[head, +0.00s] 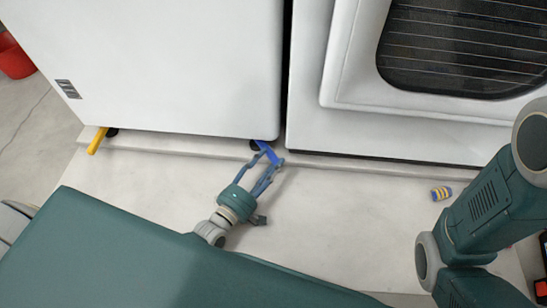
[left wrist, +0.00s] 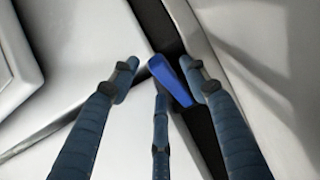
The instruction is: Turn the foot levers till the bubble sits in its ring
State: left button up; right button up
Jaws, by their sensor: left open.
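A blue foot lever (head: 266,151) sticks out from under the white cabinet (head: 170,70), at its lower right corner by the dark gap. A yellow foot lever (head: 97,141) sticks out at the cabinet's lower left. My left gripper (head: 269,161) is open at the blue lever. In the left wrist view the blue lever (left wrist: 171,82) shows between the spread fingers of my left gripper (left wrist: 160,72); contact cannot be told. My right arm shows at the right, but its gripper is out of view. No bubble or ring can be made out.
A second white appliance (head: 340,130) with a dark window stands to the right of the gap. A small yellow-and-blue striped object (head: 441,193) lies on the pale slab (head: 340,200). A red container (head: 14,58) is at the far left. The slab's middle is clear.

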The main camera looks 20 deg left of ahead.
pick_arm(q)
jog(key=v, duration=0.9)
jog(key=shift+s, duration=0.1)
